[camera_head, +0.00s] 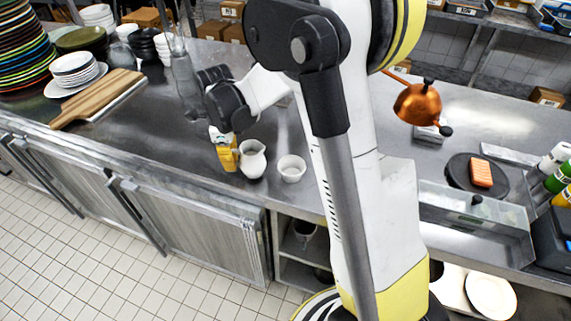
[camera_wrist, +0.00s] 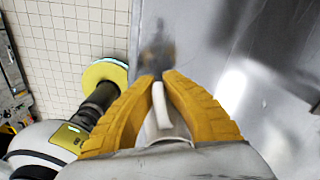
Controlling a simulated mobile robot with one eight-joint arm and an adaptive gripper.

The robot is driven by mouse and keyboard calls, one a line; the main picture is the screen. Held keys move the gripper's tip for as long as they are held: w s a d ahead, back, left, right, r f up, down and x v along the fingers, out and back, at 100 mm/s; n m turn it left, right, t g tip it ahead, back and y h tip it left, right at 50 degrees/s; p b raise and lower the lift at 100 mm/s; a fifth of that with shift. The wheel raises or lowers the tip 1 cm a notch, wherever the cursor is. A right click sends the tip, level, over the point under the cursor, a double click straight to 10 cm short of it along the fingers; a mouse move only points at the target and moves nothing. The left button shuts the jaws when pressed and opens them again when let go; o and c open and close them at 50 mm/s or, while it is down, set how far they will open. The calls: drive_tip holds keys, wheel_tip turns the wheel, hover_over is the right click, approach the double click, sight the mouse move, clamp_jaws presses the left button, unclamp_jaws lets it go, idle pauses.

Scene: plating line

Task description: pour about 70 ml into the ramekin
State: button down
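A small white jug (camera_head: 252,160) is upright close to the counter's front edge in the head view. I cannot tell whether its base touches the steel. The white ramekin (camera_head: 291,169) stands just to its right, a small gap apart. My gripper (camera_head: 228,155) is at the jug's left side, its yellow fingers reaching to the handle. In the wrist view the fingers of my gripper (camera_wrist: 159,80) close in on both sides of the white jug handle (camera_wrist: 160,105). The jug's contents are hidden, and the ramekin is not seen in the wrist view.
A wooden board (camera_head: 97,97) and stacked plates (camera_head: 75,68) are on the left. A black round plate with an orange block (camera_head: 481,173) and bottles are further right. Bare steel counter (camera_head: 150,125) lies left of my gripper.

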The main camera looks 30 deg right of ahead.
sight(241, 149)
drive_tip(key=shift+s, duration=0.1)
drive_tip(key=shift+r, duration=0.15)
drive_tip(key=shift+s+d+r+y+p, duration=0.1)
drive_tip(key=shift+d+r+y+p, duration=0.15)
drive_tip(key=shift+y+p, duration=0.15)
drive_tip(key=shift+s+d+r+t+y+p, duration=0.3)
drive_tip(key=shift+d+r+t+y, duration=0.1)
drive_tip(key=shift+r+t+y, duration=0.25)
drive_tip(key=shift+s+d+r+t+y+p, duration=0.25)
drive_tip(key=shift+d+r+t+y, duration=0.25)
drive_tip(key=shift+y, duration=0.25)
drive_tip(key=r+y, duration=0.1)
drive_tip(key=s+d+r+t+p, duration=0.1)
drive_tip(key=r, duration=0.1)
drive_tip(key=d+r+y, duration=0.1)
drive_tip(key=shift+s+r+t+y, duration=0.15)
drive_tip(key=shift+t+y, duration=0.15)
drive_tip(key=shift+t, duration=0.05)
drive_tip(key=shift+s+d+r+t+y+b, duration=0.15)
drive_tip(key=shift+d+t+y+b, duration=0.15)
drive_tip(key=shift+y+b, duration=0.25)
drive_tip(key=shift+s+d+r+t+y+b, duration=0.15)
drive_tip(key=shift+t+y+b, duration=0.15)
drive_tip(key=shift+y+b, duration=0.2)
drive_tip(key=shift+d+f+t+y+b, duration=0.1)
drive_tip(key=shift+t+y+b, duration=0.2)
drive_tip(key=shift+y+b, duration=0.15)
drive_tip(key=shift+s+d+r, duration=0.1)
drive_tip(key=shift+s+r, duration=0.05)
drive_tip(key=shift+r, duration=0.1)
